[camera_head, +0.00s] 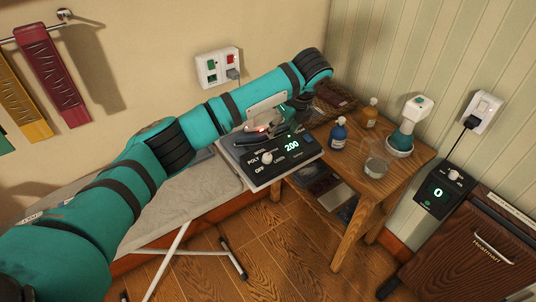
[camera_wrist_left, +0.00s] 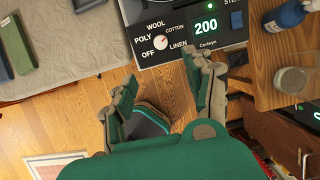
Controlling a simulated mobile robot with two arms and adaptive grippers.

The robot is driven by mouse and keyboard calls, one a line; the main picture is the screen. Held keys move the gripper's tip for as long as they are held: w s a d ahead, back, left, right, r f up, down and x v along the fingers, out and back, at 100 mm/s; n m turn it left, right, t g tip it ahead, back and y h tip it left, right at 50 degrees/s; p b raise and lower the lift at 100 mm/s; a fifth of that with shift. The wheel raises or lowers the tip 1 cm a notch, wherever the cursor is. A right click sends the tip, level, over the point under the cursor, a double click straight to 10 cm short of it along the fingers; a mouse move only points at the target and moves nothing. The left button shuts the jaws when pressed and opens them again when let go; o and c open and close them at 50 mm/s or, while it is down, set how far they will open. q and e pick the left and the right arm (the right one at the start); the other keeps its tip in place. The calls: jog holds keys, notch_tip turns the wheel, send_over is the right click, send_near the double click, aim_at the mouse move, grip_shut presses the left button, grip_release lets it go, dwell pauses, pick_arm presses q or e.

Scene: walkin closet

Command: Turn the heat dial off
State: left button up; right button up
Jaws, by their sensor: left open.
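The heat dial (camera_head: 266,158) is a white round knob on a black control panel (camera_head: 282,152) at the end of the ironing board. Labels OFF, POLY, WOOL, COTTON and LINEN surround it, and the lit display reads 200. In the left wrist view the dial (camera_wrist_left: 161,42) has a small red mark near its right side, towards COTTON and LINEN. My left gripper (camera_wrist_left: 160,68) is open and empty, with its two fingers apart below the dial in that picture. No contact with the dial shows. In the head view my left wrist (camera_head: 265,115) covers the panel's far side. My right gripper is not in view.
A wooden side table (camera_head: 375,190) right of the panel holds a blue bottle (camera_head: 338,133), an amber bottle (camera_head: 370,112) and a glass jar (camera_head: 376,167). A second control unit (camera_head: 437,193) reading 0 is farther right. The ironing board (camera_head: 215,185) lies beneath my arm.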

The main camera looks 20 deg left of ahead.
aim_at(267, 156)
pick_arm(q)
jog(key=p+x, duration=0.2)
jog(key=x, duration=1.5)
jog(key=shift+a, duration=0.15)
grip_shut()
